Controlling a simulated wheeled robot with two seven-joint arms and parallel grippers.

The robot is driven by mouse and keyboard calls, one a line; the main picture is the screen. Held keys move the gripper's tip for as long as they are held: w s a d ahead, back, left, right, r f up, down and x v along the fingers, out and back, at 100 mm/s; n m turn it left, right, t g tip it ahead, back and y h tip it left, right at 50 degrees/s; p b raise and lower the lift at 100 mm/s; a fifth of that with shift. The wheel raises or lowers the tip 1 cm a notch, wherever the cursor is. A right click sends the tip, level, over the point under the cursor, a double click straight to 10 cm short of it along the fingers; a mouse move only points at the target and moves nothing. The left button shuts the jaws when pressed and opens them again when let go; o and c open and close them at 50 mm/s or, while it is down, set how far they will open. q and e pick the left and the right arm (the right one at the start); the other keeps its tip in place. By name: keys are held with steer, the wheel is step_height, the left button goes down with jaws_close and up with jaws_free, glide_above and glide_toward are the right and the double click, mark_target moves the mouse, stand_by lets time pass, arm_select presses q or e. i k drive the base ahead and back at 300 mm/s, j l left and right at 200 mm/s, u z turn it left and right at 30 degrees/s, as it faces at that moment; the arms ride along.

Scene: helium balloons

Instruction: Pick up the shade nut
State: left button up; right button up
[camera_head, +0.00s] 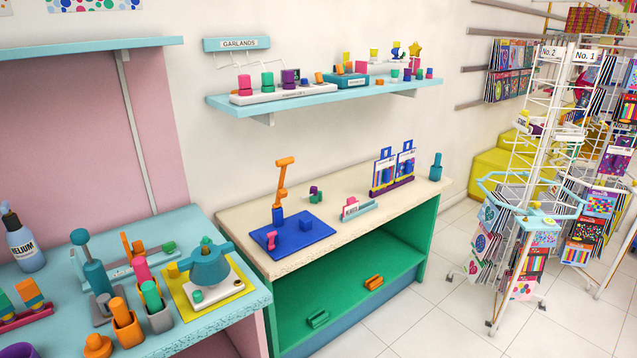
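I cannot tell for sure which piece is the shade nut. A blue board (290,243) lies on the cream counter, with an orange upright post (281,190) in a blue base (278,215). On the board are a small pink piece (271,241) and a small blue piece (306,224). A small purple and green piece (315,195) sits on the counter behind the board. Neither of my grippers is in view.
A teal counter (205,222) at left holds a helium bottle (22,243), cups with coloured pegs and a teal device (207,264) on a yellow mat. A green shelf (345,300) lies under the cream counter (395,201). Card racks (540,205) stand at right on open floor.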

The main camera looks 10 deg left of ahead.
mark_target(174, 273)
steer(key=u, duration=1.3)
steer(key=l+z, duration=0.55)
steer(key=z, duration=0.15)
